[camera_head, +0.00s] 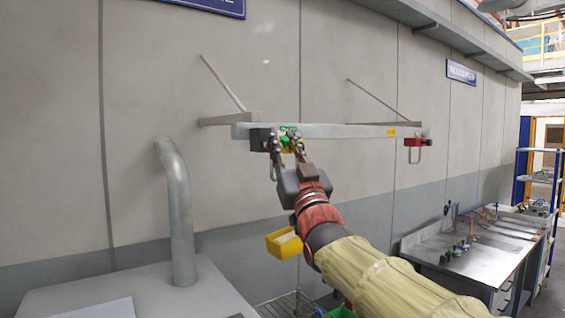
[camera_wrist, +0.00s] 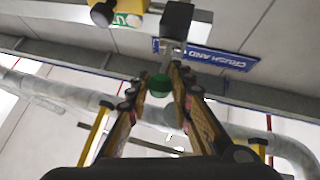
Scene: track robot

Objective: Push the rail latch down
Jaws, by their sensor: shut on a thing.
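The rail (camera_head: 340,131) is a pale grey bar fixed level along the wall. A dark block (camera_head: 260,140) sits at its left end, with green parts (camera_head: 289,130) beside it at my fingertips. My gripper (camera_head: 287,144) reaches up to this spot from below right. In the wrist view, my fingers (camera_wrist: 160,80) stand on either side of a round green knob (camera_wrist: 160,86) and are shut on it. A grey metal piece and a dark block (camera_wrist: 177,20) are just above the knob. The fingers partly hide the latch area, so I cannot tell the latch's exact position.
A red block with a metal loop (camera_head: 413,142) hangs at the rail's right end. A yellow bin (camera_head: 284,244) is below my wrist. A grey cabinet with a bent pipe (camera_head: 176,210) stands left. A metal workbench (camera_head: 470,260) is at right.

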